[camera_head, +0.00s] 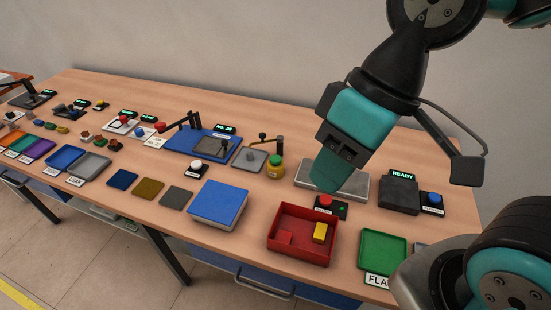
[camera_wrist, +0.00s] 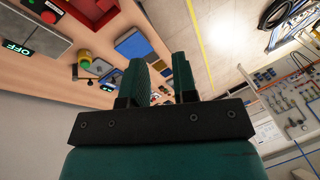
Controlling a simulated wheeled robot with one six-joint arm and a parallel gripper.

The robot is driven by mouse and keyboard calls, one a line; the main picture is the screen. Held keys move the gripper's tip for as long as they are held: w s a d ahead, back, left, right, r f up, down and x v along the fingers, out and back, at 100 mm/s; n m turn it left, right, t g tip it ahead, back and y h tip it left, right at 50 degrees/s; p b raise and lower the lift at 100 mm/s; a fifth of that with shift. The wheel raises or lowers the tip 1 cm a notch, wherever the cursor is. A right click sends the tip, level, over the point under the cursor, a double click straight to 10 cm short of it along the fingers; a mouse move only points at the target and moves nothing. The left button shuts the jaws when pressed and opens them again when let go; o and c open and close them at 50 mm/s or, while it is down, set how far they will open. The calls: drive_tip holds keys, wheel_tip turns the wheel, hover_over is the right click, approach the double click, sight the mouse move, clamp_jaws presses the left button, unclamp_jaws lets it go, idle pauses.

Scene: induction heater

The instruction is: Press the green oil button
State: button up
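A yellow round pot with a green top (camera_head: 275,166) stands on the table left of my gripper; its green top looks like the green oil button. The pot also shows in the wrist view (camera_wrist: 85,60), left of my fingers. My gripper (camera_head: 326,176) hangs above the table, right of the pot and apart from it. In the wrist view the two dark green fingers (camera_wrist: 160,80) stand apart with an empty gap between them. In the head view one finger hides the other.
A grey plate (camera_head: 350,182) lies behind my gripper, and a red button (camera_head: 325,201) sits below it. A red tray (camera_head: 303,234) with a yellow block (camera_head: 320,232), a blue box (camera_head: 218,204) and a grey plate with a lever (camera_head: 249,159) are nearby.

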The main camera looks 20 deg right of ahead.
clamp_jaws()
idle(1.4)
